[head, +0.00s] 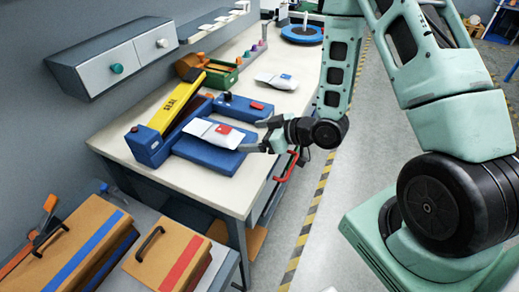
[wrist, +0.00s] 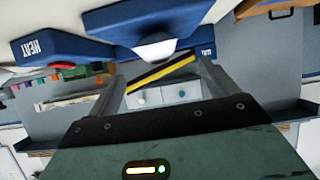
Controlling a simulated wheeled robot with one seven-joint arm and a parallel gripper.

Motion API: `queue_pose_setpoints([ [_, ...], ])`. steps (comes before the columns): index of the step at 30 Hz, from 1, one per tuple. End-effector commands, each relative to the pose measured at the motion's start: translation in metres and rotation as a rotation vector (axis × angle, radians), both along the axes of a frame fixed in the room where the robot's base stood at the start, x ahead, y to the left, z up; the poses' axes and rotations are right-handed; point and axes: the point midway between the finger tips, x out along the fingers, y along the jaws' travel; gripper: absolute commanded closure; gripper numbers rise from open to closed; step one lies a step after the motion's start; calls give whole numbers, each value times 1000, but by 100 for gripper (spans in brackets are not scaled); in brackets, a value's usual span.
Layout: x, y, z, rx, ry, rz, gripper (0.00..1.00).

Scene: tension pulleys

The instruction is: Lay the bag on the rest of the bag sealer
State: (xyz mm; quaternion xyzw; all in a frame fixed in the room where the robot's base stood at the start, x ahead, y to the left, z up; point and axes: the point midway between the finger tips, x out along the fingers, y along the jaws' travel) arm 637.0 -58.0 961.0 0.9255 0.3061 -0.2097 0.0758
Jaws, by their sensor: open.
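The bag sealer (head: 148,146) is blue with a raised yellow arm (head: 172,108) marked SEAL, on the bench in the head view. Its flat blue rest (head: 212,164) lies in front of the arm. A white bag (head: 216,133) with a red patch lies on the rest. My gripper (head: 254,135) is at the bag's right end, open, fingers apart from each other. In the wrist view, the bag's white end (wrist: 155,48) shows just beyond the open fingers (wrist: 162,72), against the blue rest (wrist: 120,20). Contact between bag and fingers cannot be told.
Another white bag (head: 276,81) lies farther back on the bench. A blue control box (head: 243,107) with a red button stands behind the rest. A green bin (head: 222,78) and blue round base (head: 301,34) stand beyond. A grey cabinet (head: 110,66) hangs on the wall.

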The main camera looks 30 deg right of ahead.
Motion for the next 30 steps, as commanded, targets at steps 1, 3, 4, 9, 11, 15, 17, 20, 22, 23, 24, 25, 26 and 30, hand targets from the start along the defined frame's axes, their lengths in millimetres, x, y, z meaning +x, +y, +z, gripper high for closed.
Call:
queue_pose_setpoints([
  [1,2,8,5,-31,17,16,15],
  [3,3,19,9,-91,66,29,15],
  [4,2,25,12,-117,91,34,15],
  [9,-13,53,31,-265,245,43,15],
  [11,-23,62,40,-310,299,42,15],
  [15,-56,83,63,-401,430,31,15],
  [17,-75,91,74,-434,487,29,15],
  [20,-111,104,93,-486,583,25,15],
  [22,-139,111,106,-520,652,26,15],
  [23,-152,113,112,-532,680,27,15],
  [24,-168,116,118,-548,717,28,15],
  [25,-179,117,123,-560,742,31,15],
  [26,-190,119,128,-570,765,32,15],
  [30,-230,121,142,-609,850,42,15],
])
